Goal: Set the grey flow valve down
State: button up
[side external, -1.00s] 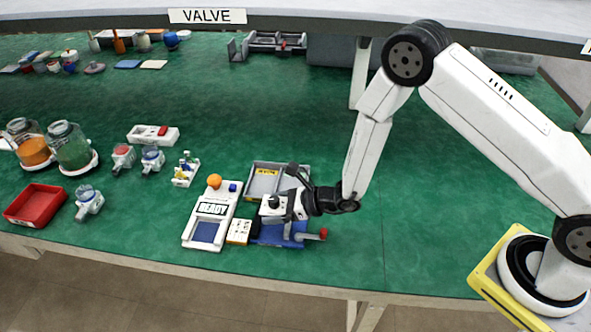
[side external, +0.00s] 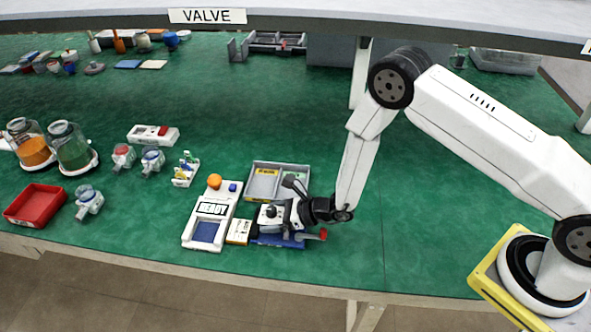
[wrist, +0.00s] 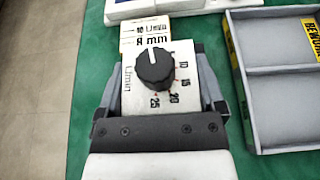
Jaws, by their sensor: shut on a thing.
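The flow valve (wrist: 188,104) is a pale grey block with a black knob and a printed L/min dial. It fills the middle of the wrist view. My gripper (wrist: 160,72) is shut on it, one finger on each side. In the side view my gripper (side external: 272,214) holds the valve low over a blue fixture (side external: 276,240) with a red-tipped handle (side external: 322,234). The valve's underside is hidden, so I cannot tell whether it touches the fixture.
A cream labelled block (side external: 238,231) reading 8 mm sits just left of the fixture. Left of that is a white READY station (side external: 212,208). A grey divided tray (side external: 296,170) with a yellow REWORK label stands behind. The green table (side external: 430,220) is clear to the right.

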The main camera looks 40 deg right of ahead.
jog(key=shift+f, duration=0.6)
jog(key=o, duration=1.1)
jog(key=shift+s+f, duration=0.1)
jog(key=shift+c, duration=0.2)
jog(key=shift+r, duration=0.55)
jog(key=shift+s+d+r, duration=0.1)
jog(key=shift+d+r, duration=0.1)
jog(key=v, duration=1.1)
jog(key=shift+s, duration=0.2)
jog(key=shift+d+r, duration=0.1)
jog(key=shift+d, duration=0.05)
